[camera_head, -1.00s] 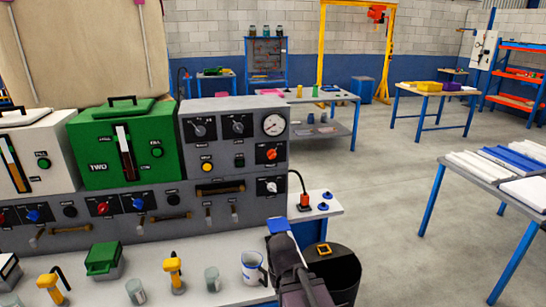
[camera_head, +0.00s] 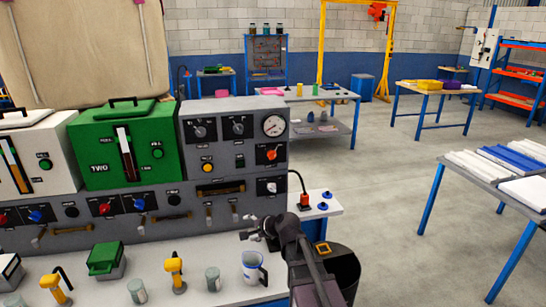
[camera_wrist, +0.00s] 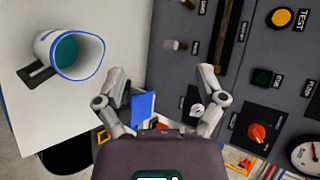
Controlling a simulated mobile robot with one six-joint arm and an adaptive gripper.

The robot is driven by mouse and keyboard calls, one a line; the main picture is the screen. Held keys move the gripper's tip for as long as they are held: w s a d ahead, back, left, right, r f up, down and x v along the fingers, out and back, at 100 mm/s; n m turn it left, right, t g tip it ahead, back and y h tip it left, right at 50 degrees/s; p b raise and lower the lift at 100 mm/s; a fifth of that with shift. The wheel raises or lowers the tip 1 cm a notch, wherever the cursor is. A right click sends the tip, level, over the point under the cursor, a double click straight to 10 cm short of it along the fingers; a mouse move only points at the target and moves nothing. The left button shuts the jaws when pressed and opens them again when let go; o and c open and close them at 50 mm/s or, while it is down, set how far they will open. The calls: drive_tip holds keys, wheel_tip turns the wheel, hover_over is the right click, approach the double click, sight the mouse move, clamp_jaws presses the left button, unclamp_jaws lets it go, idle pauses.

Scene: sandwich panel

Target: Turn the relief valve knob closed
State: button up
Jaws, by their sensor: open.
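The control panel's right column has a pale knob (camera_head: 271,187) low down and an orange-red knob (camera_head: 271,154) above it. Their labels are too small to read, so I cannot tell which is the relief valve knob. In the wrist view the pale knob (camera_wrist: 197,110) shows beside the right-hand finger, partly hidden by it, and the orange-red knob (camera_wrist: 257,132) lies further right. My gripper (camera_head: 255,228) is open and empty, in front of the panel's lower right corner, below the pale knob. Its spread fingers also show in the wrist view (camera_wrist: 162,78).
A white mug with blue rim (camera_head: 252,268) stands on the bench just below my gripper; it shows in the wrist view (camera_wrist: 70,52). Grey cups (camera_head: 212,280) and a yellow-handled tool (camera_head: 174,275) stand further left. A black bin (camera_head: 343,270) is right of the bench.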

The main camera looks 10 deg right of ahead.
drive_tip(key=w+d+r+m+t+h, duration=0.1)
drive_tip(key=w+d+r+m+t, duration=0.5)
drive_tip(key=w+r+m, duration=0.4)
drive_tip(key=m+t+h+p, duration=0.25)
drive_tip(key=m+h, duration=0.35)
drive_tip(key=m, duration=0.7)
approach(273, 158)
drive_tip(key=s+b, duration=0.1)
drive_tip(key=s, duration=0.2)
drive_tip(key=shift+d, duration=0.15)
drive_tip(key=w, duration=1.3)
drive_tip(key=shift+w, duration=0.4)
drive_tip(key=c, duration=1.2)
